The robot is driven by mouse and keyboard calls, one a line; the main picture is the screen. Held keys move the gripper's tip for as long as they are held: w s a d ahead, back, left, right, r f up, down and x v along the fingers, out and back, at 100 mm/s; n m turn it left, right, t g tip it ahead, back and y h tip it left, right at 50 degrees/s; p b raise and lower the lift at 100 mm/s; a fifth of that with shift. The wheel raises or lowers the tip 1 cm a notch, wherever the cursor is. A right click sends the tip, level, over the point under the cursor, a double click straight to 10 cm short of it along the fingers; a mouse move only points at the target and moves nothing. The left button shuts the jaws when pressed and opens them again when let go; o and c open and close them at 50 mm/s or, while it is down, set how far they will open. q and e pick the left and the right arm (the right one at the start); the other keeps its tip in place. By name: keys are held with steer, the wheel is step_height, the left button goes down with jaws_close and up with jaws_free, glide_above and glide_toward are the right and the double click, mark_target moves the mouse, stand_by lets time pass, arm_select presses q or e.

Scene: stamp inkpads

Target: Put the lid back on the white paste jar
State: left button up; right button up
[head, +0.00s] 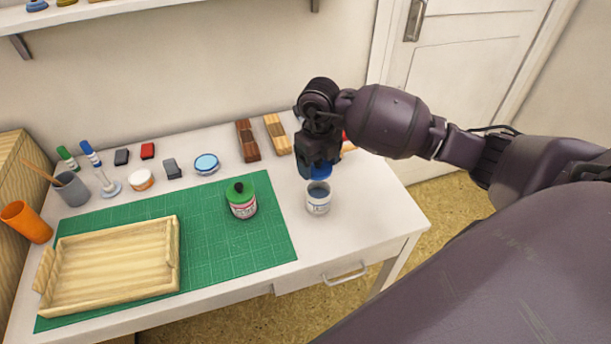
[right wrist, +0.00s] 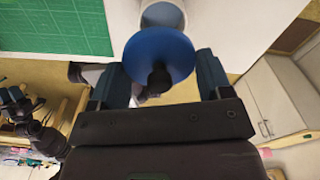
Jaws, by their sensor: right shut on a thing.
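The white paste jar (head: 318,203) stands upright and open on the table, right of the green mat, with a grey-blue inside showing. Its rim also shows at the top of the right wrist view (right wrist: 163,17). My right gripper (head: 314,166) is shut on the blue lid (head: 321,172), just above and behind the jar in the head view. In the right wrist view the round lid (right wrist: 150,50) shows its black knob between the fingers and overlaps the jar's near edge. The lid looks apart from the jar. My left gripper is not in the head view.
A jar with a green lid (head: 241,206) stands on the cutting mat (head: 214,251), left of the white jar. A wooden tray (head: 110,265) lies on the mat. Wooden blocks (head: 248,141), inkpads and a blue round tin (head: 206,164) sit behind. The table's front edge is close.

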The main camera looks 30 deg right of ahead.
steer(key=shift+s+d+f, duration=0.1)
steer(key=shift+s+d, duration=0.05)
steer(key=shift+d+f, duration=0.1)
steer(key=shift+f, duration=0.15)
steer(key=shift+s+f+b, duration=0.1)
steer(key=shift+f+b, duration=0.6)
steer(key=shift+f, duration=0.5)
step_height(320, 180, down, 2)
steer(key=shift+b, duration=0.7)
steer(key=shift+f+b, duration=0.3)
steer(key=shift+f, duration=0.4)
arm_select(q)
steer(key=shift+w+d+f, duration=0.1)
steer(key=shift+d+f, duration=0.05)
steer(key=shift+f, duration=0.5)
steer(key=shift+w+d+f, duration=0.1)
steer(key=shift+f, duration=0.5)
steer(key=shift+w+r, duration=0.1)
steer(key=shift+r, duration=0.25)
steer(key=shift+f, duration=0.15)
